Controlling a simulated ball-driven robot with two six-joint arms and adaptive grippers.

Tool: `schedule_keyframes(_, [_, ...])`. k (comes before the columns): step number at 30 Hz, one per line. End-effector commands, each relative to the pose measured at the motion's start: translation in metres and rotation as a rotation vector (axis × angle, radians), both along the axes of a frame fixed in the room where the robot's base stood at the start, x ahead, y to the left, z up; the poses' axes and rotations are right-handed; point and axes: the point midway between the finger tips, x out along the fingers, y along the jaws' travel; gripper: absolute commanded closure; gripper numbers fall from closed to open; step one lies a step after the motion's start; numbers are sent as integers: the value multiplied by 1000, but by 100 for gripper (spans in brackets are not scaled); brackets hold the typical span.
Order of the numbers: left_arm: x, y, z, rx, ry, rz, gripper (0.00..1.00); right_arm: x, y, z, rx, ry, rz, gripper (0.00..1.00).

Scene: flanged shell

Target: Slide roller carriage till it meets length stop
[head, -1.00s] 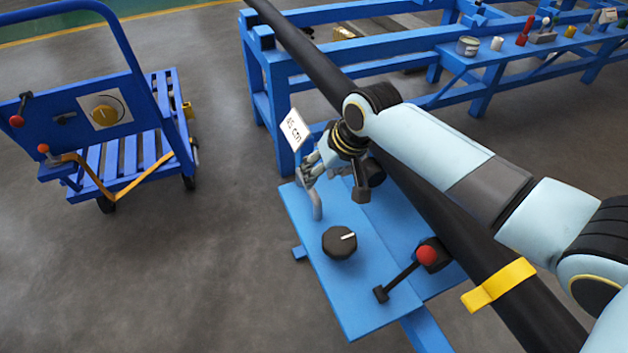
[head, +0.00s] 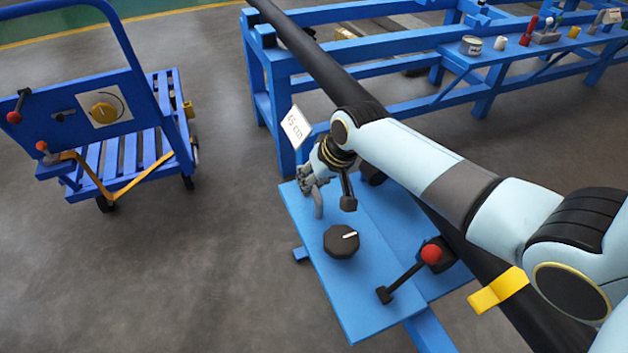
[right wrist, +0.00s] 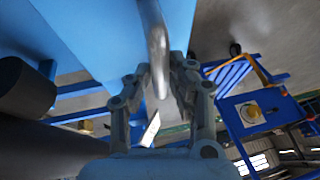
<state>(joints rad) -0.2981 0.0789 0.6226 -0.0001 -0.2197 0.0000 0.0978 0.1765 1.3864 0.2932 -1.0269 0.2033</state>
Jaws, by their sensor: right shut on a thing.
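The roller carriage is a blue plate (head: 367,293) with a dark round knob (head: 341,241), a red-balled lever (head: 405,274) and a curved grey handle (head: 318,203) at its far left edge. My right gripper (head: 308,186) is at this handle; the right wrist view shows its two fingers (right wrist: 160,78) closed around the grey bar (right wrist: 156,38). A white card reading about 45 cm (head: 296,127) stands just beyond the plate. I cannot make out the length stop itself. My left gripper is not in view.
A long dark pipe (head: 305,55) runs past the plate under my right arm, with a yellow band (head: 497,290) near its close end. A blue frame (head: 268,95) stands behind. A blue cart (head: 120,150) stands at left, with bare floor between.

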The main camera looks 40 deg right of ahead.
Motion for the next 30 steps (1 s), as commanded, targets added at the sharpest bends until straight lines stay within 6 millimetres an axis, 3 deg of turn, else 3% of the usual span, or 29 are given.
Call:
schedule_keyframes(12, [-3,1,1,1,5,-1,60,-1,1,0,2,1,0,100])
schedule_keyframes(17, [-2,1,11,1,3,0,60,-12,3,2,2,5,0,100])
schedule_keyframes(23, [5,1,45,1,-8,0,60,-53,13,6,5,13,-1,100])
schedule_keyframes(30, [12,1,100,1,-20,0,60,-132,33,8,7,17,-2,100])
